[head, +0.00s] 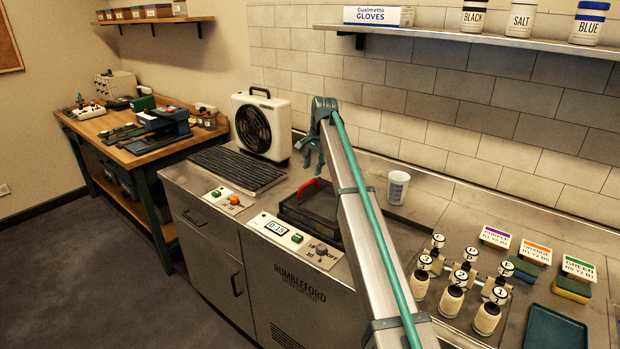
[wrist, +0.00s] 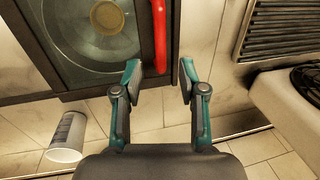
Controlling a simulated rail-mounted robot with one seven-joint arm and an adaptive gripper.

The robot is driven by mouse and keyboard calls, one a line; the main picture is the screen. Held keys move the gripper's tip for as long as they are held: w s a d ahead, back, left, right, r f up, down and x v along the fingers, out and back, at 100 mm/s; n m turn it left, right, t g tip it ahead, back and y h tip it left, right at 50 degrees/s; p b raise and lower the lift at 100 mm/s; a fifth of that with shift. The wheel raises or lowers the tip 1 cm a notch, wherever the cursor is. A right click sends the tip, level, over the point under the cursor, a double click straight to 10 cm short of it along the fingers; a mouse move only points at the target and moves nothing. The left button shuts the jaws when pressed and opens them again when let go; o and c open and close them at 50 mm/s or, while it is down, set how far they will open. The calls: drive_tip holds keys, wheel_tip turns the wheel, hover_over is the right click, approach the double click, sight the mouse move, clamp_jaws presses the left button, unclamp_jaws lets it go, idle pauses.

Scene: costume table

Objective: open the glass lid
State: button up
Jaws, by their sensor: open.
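The glass lid (head: 321,207) is a dark-framed pane set in the steel counter, lying flat and closed. In the head view my arm hides its right part. Its red handle (head: 309,187) stands at the left side. In the wrist view the lid (wrist: 70,40) shows a round basin through the glass, and the red handle (wrist: 159,35) runs along the frame's right side. My gripper (wrist: 161,80) is open and empty, with the handle's near end just ahead of the gap between its fingertips. In the head view my gripper (head: 309,163) hangs above the handle.
A white cup (head: 398,187) stands right of the lid, also in the wrist view (wrist: 68,137). A white fan unit (head: 262,125) and a black grille (head: 237,171) are to the left. A control panel (head: 293,237) lies in front. Labelled bottles and a tray are at right.

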sight(310, 182)
drive_tip(key=shift+w+a+f+p, duration=0.1)
drive_tip(key=shift+a+f+p, duration=0.1)
drive_tip(key=shift+f, duration=0.75)
drive_tip(key=shift+w+a+f+p, duration=0.1)
drive_tip(key=shift+a+f+p, duration=0.05)
drive_tip(key=shift+f, duration=0.85)
drive_tip(key=shift+w+a+f+p, duration=0.1)
drive_tip(key=shift+a+f+p, duration=0.1)
drive_tip(key=shift+f, duration=0.75)
clamp_jaws()
